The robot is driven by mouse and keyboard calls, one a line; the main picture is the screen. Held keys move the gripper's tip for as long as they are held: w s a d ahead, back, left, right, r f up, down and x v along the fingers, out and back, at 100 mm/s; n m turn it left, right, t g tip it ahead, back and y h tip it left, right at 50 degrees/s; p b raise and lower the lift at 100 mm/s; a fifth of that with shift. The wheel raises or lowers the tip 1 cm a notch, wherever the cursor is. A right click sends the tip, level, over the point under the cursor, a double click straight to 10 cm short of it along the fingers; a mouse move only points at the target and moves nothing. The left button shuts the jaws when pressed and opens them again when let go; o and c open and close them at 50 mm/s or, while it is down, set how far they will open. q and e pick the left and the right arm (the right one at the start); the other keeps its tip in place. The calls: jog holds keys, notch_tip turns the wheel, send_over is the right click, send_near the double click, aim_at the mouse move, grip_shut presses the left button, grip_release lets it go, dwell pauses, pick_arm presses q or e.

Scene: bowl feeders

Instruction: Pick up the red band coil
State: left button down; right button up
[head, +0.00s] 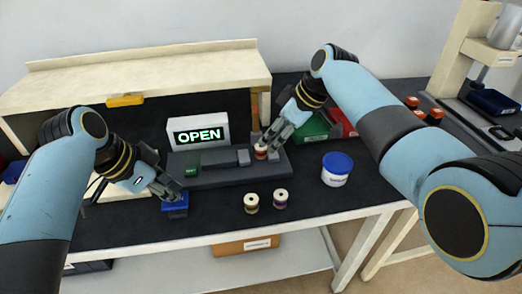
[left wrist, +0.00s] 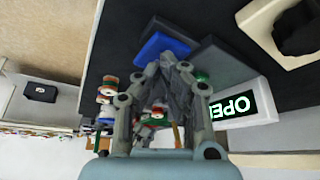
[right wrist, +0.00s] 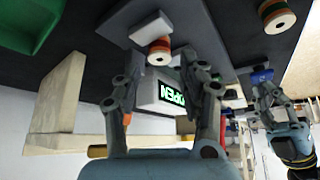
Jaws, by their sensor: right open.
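The red band coil (head: 261,152) is a small spool with pale ends and a red band, at the right end of the dark grey fixture (head: 225,178). In the right wrist view the coil (right wrist: 159,47) shows between and just beyond the fingertips. My right gripper (head: 269,144) is open and close at the coil; I cannot tell whether a finger touches it. My left gripper (head: 176,191) looks shut, its fingertips together just above a blue block (head: 175,207). The left wrist view shows the blue block (left wrist: 164,47) beyond these fingertips.
Two other coils (head: 251,203) (head: 280,198) stand on the dark table in front of the fixture. A blue-lidded tub (head: 336,170) stands to the right. An OPEN sign (head: 198,133) is behind the fixture. Green (head: 313,127) and red bins are at the back right.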

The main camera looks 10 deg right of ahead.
pick_arm(q)
jog(key=shift+s+f, duration=0.1)
pick_arm(e)
jog(key=shift+a+x, duration=0.2)
jog(key=shift+x, duration=2.3)
jog(key=shift+w+r, duration=0.15)
jog(key=shift+w, duration=0.05)
grip_shut()
notch_tip(320, 180, up, 10)
